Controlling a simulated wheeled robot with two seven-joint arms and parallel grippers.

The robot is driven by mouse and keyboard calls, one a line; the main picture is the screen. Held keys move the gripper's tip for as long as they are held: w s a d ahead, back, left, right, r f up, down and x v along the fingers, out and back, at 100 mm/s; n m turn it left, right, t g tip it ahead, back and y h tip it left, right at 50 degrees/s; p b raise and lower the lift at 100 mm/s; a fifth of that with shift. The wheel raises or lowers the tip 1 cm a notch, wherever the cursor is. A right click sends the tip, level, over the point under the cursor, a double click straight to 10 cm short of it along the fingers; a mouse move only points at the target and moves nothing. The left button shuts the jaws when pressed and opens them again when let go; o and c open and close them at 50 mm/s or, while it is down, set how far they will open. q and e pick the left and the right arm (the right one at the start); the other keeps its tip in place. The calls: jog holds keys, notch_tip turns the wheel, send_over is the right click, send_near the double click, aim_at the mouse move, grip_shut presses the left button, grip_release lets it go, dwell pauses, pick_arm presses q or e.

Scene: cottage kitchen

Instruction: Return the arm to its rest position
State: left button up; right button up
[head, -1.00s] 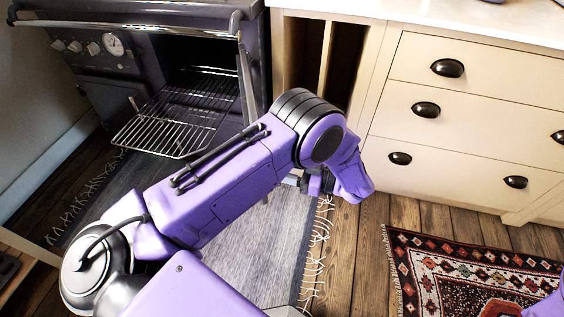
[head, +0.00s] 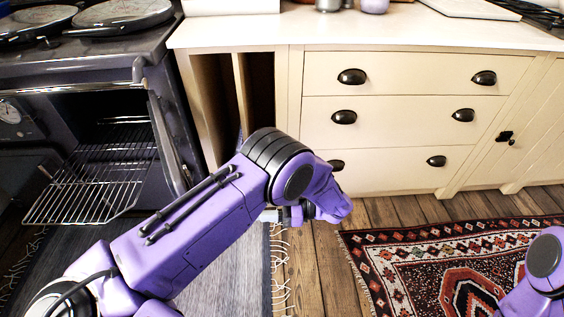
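My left arm (head: 205,225) reaches in from the lower left in the head view, bent at a dark-ringed joint, with its wrist (head: 318,195) in front of the cream drawers. A small grey piece shows under the wrist and may be part of my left gripper; the rest is hidden behind the arm, so its fingers cannot be judged. Part of my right arm (head: 540,270) shows at the lower right edge. My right gripper is out of view. No held object can be seen.
A dark range oven (head: 85,70) stands open at the left, its wire rack (head: 95,185) pulled out. A cream drawer unit (head: 400,125) with a pale countertop (head: 400,28) is ahead. A grey rug (head: 225,275) and a patterned red rug (head: 400,265) lie on the wooden floor.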

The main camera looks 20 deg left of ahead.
pick_arm(q)
jog(key=w+a+f+m+t+h, duration=0.1)
jog(key=w+a+f+m+t, duration=0.3)
jog(key=t, duration=0.5)
jog(key=w+a+f+m+t, duration=0.2)
jog(key=w+a+m+t, duration=0.1)
jog(key=m+t, duration=0.4)
jog(key=s+f+m+h, duration=0.5)
jog(key=s+f+h, duration=0.4)
jog(key=s+f, duration=0.3)
jog(key=s+f+g+h, duration=0.1)
jog(key=s+g+h, duration=0.3)
jog(key=s, duration=1.2)
notch_tip(320, 180, up, 14)
jog(key=y+p, duration=0.1)
jog(key=p, duration=1.3)
jog(key=shift+w+d+m+g, duration=0.2)
jog(key=shift+d+m+g, duration=0.1)
jog(key=shift+d, duration=0.1)
